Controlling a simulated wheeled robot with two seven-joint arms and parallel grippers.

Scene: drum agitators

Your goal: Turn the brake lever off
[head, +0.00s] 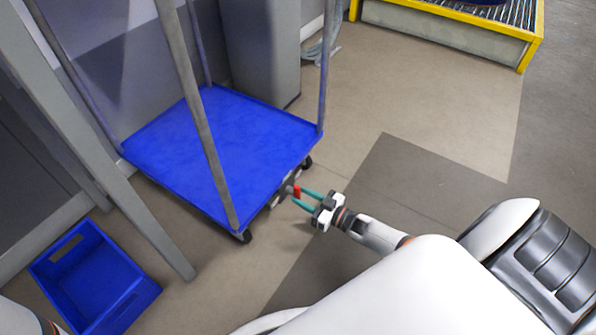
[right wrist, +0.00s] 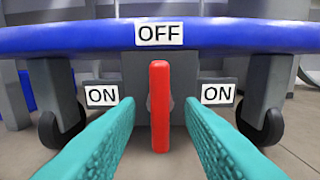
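The red brake lever (right wrist: 160,110) stands upright on a grey plate under the edge of the blue cart (head: 225,150). In the right wrist view its top end points at the OFF label (right wrist: 159,33). ON labels sit to its left (right wrist: 102,95) and right (right wrist: 217,94). The lever also shows as a small red piece in the head view (head: 297,190). My right gripper (head: 300,197) is open, its teal fingers on either side of the lever with a visible gap on each side. My left gripper is not in view.
A blue crate (head: 95,280) sits on the floor at the lower left, near a grey post (head: 130,200). The cart has upright grey poles and black wheels (right wrist: 62,125). A yellow-framed roller conveyor (head: 450,25) is at the back right. The floor right of the cart is clear.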

